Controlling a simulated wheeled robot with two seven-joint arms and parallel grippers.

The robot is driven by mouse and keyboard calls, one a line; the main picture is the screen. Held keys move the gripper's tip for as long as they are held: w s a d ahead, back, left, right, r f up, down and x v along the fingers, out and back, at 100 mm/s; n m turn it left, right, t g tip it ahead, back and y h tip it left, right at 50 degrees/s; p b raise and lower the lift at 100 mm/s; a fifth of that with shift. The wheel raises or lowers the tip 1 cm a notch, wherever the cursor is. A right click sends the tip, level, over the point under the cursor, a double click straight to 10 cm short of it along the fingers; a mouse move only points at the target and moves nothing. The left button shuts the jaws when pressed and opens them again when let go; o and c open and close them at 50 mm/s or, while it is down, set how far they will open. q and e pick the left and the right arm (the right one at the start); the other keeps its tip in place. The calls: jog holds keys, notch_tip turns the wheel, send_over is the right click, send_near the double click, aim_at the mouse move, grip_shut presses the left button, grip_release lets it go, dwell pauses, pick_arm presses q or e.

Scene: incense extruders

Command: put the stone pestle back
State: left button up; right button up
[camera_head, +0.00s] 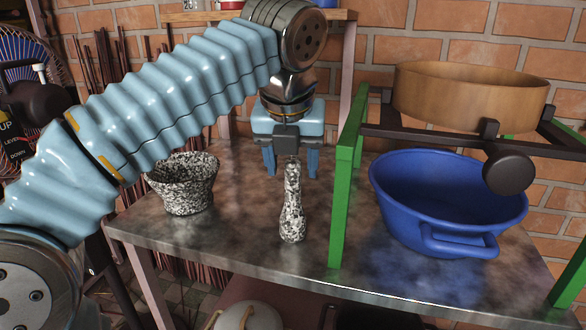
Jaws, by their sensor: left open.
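The stone pestle (292,205) is speckled black and white. It stands upright on the metal table, thick end down, with its narrow end up near my left gripper. My left gripper (291,170) points down, with its two blue fingers apart. The pestle's top shows between or just in front of the fingers; I cannot tell whether they touch it. The stone mortar (186,186), of the same speckled stone, stands on the table to the left, partly behind my left arm. I cannot see its inside well. My right gripper is not in view.
The metal table (240,240) has a bare front edge. Right of the pestle stands a green frame (345,185) holding a wooden sieve (465,95) above a blue basin (445,205). A brick wall and a shelf are behind. Bundles of incense sticks stand at left.

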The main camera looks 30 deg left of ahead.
pick_arm(q)
jog(key=p+v, duration=0.2)
jog(key=v, duration=0.6)
jog(key=shift+s+r, duration=0.2)
jog(key=shift+r, duration=0.15)
jog(key=shift+d, duration=0.1)
